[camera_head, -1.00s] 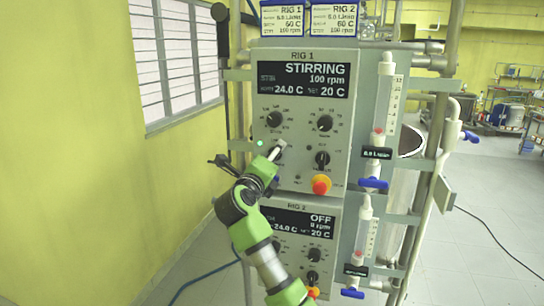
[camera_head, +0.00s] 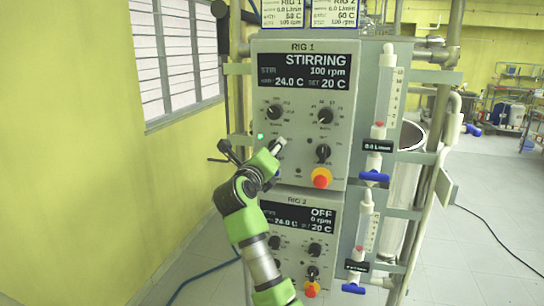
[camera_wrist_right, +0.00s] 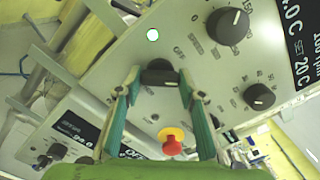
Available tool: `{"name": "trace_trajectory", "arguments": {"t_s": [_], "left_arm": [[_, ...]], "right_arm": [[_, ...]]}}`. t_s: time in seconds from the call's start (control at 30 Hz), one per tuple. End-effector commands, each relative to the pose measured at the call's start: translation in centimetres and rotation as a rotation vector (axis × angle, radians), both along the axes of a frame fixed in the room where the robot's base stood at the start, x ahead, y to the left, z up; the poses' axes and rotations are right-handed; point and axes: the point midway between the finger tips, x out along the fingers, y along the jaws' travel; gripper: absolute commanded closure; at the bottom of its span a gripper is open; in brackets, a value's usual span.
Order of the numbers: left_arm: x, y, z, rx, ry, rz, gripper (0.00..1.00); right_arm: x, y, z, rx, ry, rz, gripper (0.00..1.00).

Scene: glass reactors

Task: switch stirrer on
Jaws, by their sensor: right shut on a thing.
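The RIG 1 control panel (camera_head: 346,132) stands upright ahead of me. Its display (camera_head: 303,71) reads STIRRING, 100 rpm, and a small green lamp (camera_head: 260,137) is lit. The lamp also shows in the wrist view (camera_wrist_right: 153,35). My right gripper (camera_head: 281,143) is at the panel's lower left switch, which it mostly hides in the head view. In the wrist view my right gripper (camera_wrist_right: 159,76) has its two fingers on either side of the black switch knob (camera_wrist_right: 158,73), shut on it. My left gripper is not in view.
A red and yellow emergency button (camera_head: 321,178) and other black knobs (camera_head: 325,115) are close by on the panel. The RIG 2 panel (camera_head: 299,213), reading OFF, is below. Flow meters with blue valves (camera_head: 374,176) stand at the right. A yellow wall is at the left.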

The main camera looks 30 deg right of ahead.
Motion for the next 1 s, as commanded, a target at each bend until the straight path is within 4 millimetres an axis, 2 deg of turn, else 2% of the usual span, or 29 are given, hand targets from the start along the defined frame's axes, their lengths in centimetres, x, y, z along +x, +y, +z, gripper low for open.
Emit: {"name": "trace_trajectory", "arguments": {"t_s": [0.1, 0.4, 1.0], "left_arm": [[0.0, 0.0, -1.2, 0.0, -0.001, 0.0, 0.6], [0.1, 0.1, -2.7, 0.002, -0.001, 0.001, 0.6], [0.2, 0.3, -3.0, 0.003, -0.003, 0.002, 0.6]], "right_arm": [[0.0, 0.1, -0.5, 0.057, -0.062, 0.001, 0.86], [0.0, 0.0, -0.4, 0.159, -0.181, 0.001, 0.86], [0.0, 0.0, -0.1, 0.198, -0.228, 0.0, 0.86]]}}
